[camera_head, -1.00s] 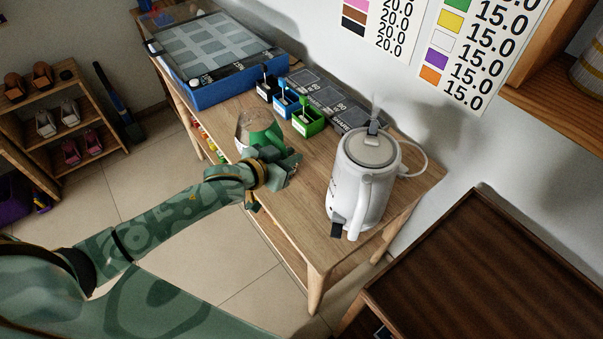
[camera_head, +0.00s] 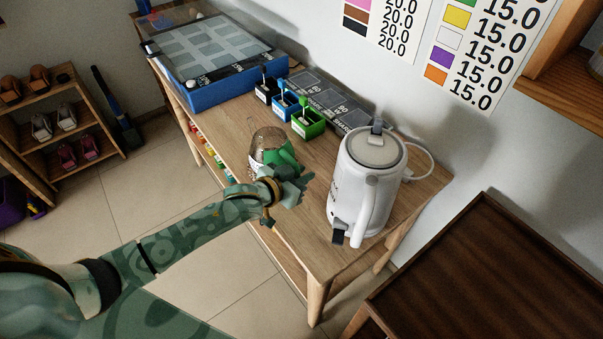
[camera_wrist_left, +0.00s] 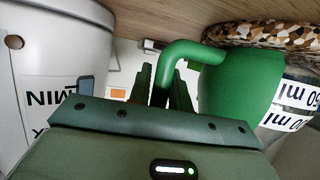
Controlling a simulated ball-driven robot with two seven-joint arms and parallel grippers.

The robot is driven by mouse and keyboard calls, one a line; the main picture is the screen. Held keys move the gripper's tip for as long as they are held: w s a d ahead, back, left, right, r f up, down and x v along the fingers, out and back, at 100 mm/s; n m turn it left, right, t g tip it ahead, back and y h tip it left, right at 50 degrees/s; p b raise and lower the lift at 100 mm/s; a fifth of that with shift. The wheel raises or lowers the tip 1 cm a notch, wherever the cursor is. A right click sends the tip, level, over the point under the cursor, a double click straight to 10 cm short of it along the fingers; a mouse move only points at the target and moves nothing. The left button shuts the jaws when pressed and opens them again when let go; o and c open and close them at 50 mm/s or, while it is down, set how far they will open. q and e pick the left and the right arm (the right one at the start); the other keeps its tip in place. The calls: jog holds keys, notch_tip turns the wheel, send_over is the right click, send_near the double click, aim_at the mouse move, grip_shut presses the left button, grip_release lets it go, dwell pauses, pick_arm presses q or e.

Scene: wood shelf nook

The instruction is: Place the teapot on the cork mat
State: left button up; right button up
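The teapot (camera_head: 283,155) has a clear body with ml marks and a green band and handle. It also shows in the left wrist view (camera_wrist_left: 238,88). A brown, white and black speckled cork mat (camera_wrist_left: 270,34) lies on the wood beside the teapot's base in the upside-down wrist view; whether they touch is unclear. In the head view the speckles show only through the clear body. My left gripper (camera_head: 297,180) is at the handle's near side, its fingers (camera_wrist_left: 163,88) closed around the green handle. My right gripper is out of view.
A white electric kettle (camera_head: 365,185) stands close to the right of my left gripper. A dark wood table (camera_head: 480,270) is at the front right. Bare wood (camera_head: 232,122) shows left of the teapot.

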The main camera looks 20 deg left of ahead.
pick_arm(q)
jog(key=shift+o, duration=1.2)
jog(key=shift+r, duration=0.1)
jog(key=shift+s+r, duration=0.15)
jog(key=p+v, duration=0.4)
jog(key=v, duration=0.7)
jog(key=shift+s, duration=0.3)
